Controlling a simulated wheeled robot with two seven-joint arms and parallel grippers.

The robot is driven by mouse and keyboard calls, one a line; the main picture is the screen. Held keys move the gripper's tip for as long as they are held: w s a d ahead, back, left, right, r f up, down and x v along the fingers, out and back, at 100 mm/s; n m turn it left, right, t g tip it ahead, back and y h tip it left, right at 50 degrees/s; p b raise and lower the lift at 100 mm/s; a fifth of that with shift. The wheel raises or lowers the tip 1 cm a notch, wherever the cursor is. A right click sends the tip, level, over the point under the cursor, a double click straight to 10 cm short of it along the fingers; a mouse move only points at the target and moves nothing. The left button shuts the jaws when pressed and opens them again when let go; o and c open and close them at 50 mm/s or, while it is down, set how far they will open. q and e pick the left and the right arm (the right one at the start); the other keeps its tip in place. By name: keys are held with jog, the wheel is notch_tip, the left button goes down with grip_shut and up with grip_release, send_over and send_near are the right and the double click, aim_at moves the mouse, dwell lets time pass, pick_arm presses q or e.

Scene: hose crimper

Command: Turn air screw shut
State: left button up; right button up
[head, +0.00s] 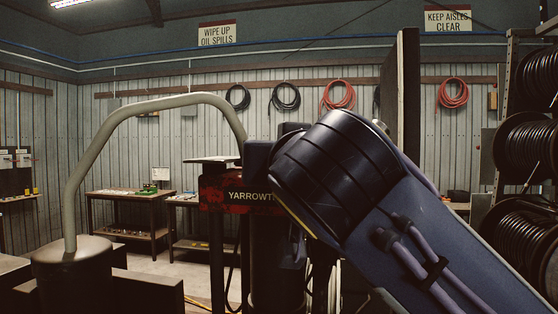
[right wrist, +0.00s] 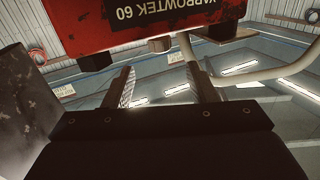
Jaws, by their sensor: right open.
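The red crimper unit (head: 228,194) stands mid-picture in the head view, largely hidden behind my right arm. In the right wrist view its red body (right wrist: 95,25) fills the top, with its label upside down. A small brownish block or knob (right wrist: 160,45) sits at the body's edge, roughly in line with the gap between my fingers; I cannot tell whether it is the air screw. My right gripper (right wrist: 163,88) is open, with nothing seen between its fingers. The fingertips appear close to the body; contact cannot be told. My left gripper is not in view.
A pale bent tube (head: 165,103) arches left of the crimper from a dark cylinder (head: 75,275). A dark upright panel (head: 400,95) stands behind my right arm. Hose reels (head: 525,150) fill a rack at right. Workbenches (head: 130,194) stand at the back wall.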

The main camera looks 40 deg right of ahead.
jog(key=shift+w+d+r+m+g+h+p, duration=0.1)
jog(key=shift+w+d+m+g+h+p, duration=0.4)
jog(key=shift+w, duration=0.7)
jog(key=shift+w+d+m+g+h+p, duration=0.3)
jog(key=shift+w+d+h+p, duration=0.35)
jog(key=shift+w, duration=0.5)
jog(key=shift+w+d+r+m+g+h+p, duration=0.1)
jog(key=shift+w+d+m+g+h+p, duration=0.35)
jog(key=shift+w, duration=0.75)
jog(key=shift+d, duration=0.1)
